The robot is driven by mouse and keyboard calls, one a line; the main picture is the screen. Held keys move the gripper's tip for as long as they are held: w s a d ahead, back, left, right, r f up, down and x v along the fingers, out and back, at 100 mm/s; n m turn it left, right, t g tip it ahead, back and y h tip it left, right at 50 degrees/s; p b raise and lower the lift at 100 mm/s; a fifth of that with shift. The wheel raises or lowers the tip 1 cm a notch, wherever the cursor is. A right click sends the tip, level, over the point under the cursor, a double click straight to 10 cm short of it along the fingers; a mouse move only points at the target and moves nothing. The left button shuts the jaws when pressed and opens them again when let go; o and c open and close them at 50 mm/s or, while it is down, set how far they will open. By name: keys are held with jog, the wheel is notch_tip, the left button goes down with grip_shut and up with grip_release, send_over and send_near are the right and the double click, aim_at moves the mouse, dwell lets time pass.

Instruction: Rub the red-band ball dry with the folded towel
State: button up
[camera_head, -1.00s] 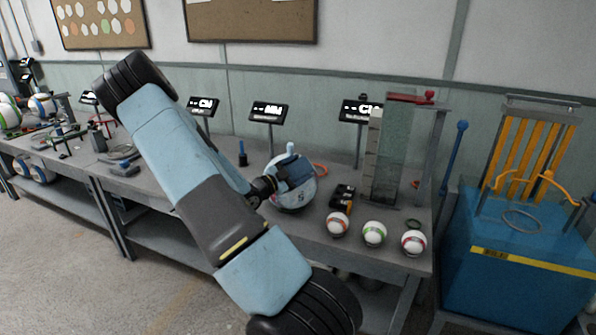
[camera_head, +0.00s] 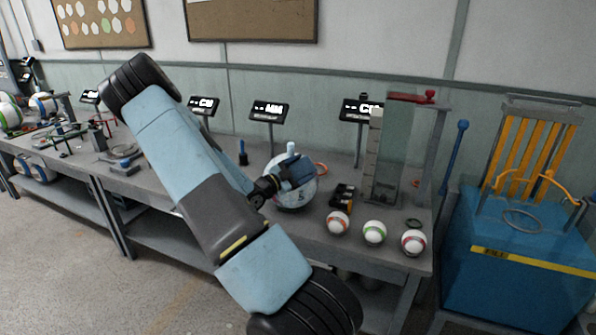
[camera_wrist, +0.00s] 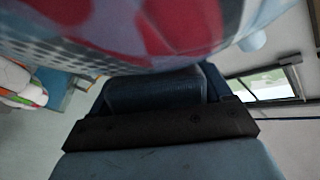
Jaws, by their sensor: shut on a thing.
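A large pale ball (camera_head: 284,198) with coloured patches rests on the bench. My gripper (camera_head: 297,172) is at its upper front side. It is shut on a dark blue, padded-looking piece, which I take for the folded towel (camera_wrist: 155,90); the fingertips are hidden. In the wrist view the patterned ball (camera_wrist: 130,35) fills the top, white with grey dots and red and blue areas, close against the dark blue piece. Whether they touch is unclear.
A blue bin (camera_head: 515,265) stands right of the bench. Several dark display signs line the back.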

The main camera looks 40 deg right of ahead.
jog(key=shift+s+d, duration=0.1)
jog(key=shift+d, duration=0.1)
jog(key=shift+a, duration=0.1)
jog(key=shift+w+a, duration=0.35)
jog(key=shift+a, duration=0.3)
jog(key=shift+w+a, duration=0.35)
jog(key=shift+a, duration=0.3)
jog(key=shift+d, duration=0.15)
jog(key=shift+s+d, duration=0.35)
jog(key=shift+d, duration=0.25)
jog(key=shift+s+d, duration=0.3)
jog(key=shift+d, duration=0.3)
jog(key=shift+a, duration=0.1)
dwell(0.4)
